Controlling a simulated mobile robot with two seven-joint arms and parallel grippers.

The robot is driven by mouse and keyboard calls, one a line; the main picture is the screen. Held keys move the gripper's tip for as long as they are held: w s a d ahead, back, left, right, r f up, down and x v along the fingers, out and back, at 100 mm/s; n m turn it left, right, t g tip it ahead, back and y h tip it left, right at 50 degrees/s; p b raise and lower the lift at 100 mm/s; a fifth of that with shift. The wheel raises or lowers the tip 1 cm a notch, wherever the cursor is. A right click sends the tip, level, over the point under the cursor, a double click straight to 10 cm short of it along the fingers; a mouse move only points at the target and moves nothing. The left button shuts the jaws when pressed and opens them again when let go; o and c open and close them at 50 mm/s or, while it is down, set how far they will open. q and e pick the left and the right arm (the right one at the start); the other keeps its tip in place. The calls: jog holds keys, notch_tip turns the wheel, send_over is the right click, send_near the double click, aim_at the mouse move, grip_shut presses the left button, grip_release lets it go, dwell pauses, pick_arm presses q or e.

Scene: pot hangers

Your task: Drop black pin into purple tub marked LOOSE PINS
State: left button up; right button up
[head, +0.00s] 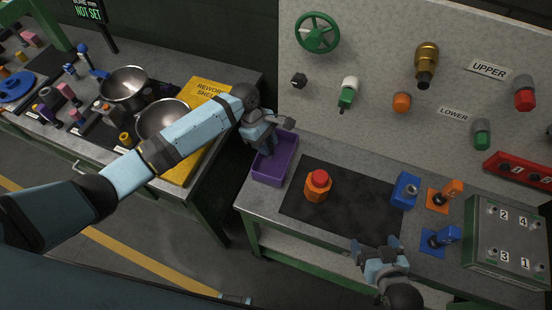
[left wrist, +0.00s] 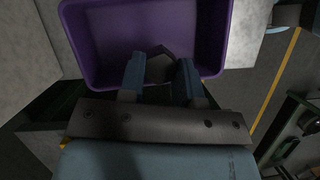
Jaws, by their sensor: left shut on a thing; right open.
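The purple tub (head: 287,170) stands at the left end of the grey workbench; no LOOSE PINS marking is readable. It also shows in the left wrist view (left wrist: 78,50), with its visible floor bare. My left gripper (head: 264,145) is over the tub. In the left wrist view its fingers (left wrist: 160,75) are shut on a dark piece with angled edges, apparently the black pin (left wrist: 160,66), over the tub's near side. In the head view the gripper hides this piece. My right gripper (head: 376,246) is open and empty at the bench's front edge.
A dark mat (head: 345,205) beside the tub carries an orange piece with a red top (head: 317,185). Blue and orange fixtures and a green numbered box (head: 508,240) stand to the right. A second bench with steel bowls (head: 125,83) is at left.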

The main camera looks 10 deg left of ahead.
pick_arm(q)
jog(key=shift+r, duration=0.1)
pick_arm(e)
jog(key=shift+r, duration=0.15)
pick_arm(q)
jog(key=o, duration=1)
pick_arm(e)
jog(key=shift+a+f+b, duration=0.1)
jog(key=shift+f+b, duration=0.5)
pick_arm(q)
jog(key=v, duration=1.3)
jog(key=shift+a+r, duration=0.3)
